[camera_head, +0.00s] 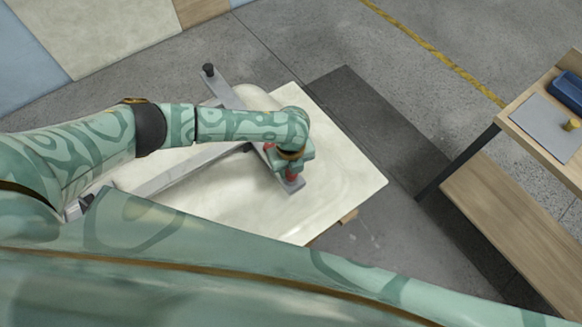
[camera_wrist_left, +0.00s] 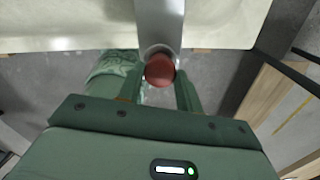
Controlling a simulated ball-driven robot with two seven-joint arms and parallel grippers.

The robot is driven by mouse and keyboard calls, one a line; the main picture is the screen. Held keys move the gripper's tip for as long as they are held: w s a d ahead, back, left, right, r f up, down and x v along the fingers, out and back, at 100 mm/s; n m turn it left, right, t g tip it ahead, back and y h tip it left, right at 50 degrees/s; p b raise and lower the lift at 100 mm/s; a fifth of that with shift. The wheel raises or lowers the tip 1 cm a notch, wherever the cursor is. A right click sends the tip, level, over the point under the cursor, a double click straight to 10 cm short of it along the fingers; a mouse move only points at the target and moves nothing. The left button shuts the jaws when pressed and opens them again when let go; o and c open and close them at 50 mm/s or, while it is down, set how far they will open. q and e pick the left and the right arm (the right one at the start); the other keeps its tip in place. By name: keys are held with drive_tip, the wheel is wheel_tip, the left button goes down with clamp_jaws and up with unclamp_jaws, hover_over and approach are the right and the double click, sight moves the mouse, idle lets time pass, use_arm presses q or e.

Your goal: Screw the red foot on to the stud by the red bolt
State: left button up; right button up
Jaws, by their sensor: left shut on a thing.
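The bathtub shell (camera_head: 340,190) lies as a cream panel with a grey metal rail frame (camera_head: 185,172) across it. My left gripper (camera_head: 290,163) is over the near right end of a rail. It is shut on the red foot (camera_head: 292,176), which is at the rail end. In the left wrist view the round red foot (camera_wrist_left: 160,70) sits between the fingers of my left gripper (camera_wrist_left: 160,80), against the end of a grey rail (camera_wrist_left: 160,22). A small red part, perhaps the red bolt (camera_head: 268,147), shows beside the gripper. The stud is hidden. My right gripper is out of view.
A black foot (camera_head: 208,70) stands at the rail's far end. A wooden bench (camera_head: 510,235) with a shelf, a grey mat (camera_head: 545,122) and a blue bin (camera_head: 569,88) is at the right. Grey floor lies open between shell and bench.

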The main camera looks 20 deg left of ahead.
use_arm(q)
drive_tip(key=m+b, duration=0.1)
drive_tip(key=m, duration=0.5)
drive_tip(key=shift+f, duration=0.15)
drive_tip(key=m+b, duration=0.1)
drive_tip(key=m, duration=0.3)
drive_tip(key=shift+m, duration=0.3)
drive_tip(key=o, duration=1.1)
drive_tip(key=shift+c, duration=1)
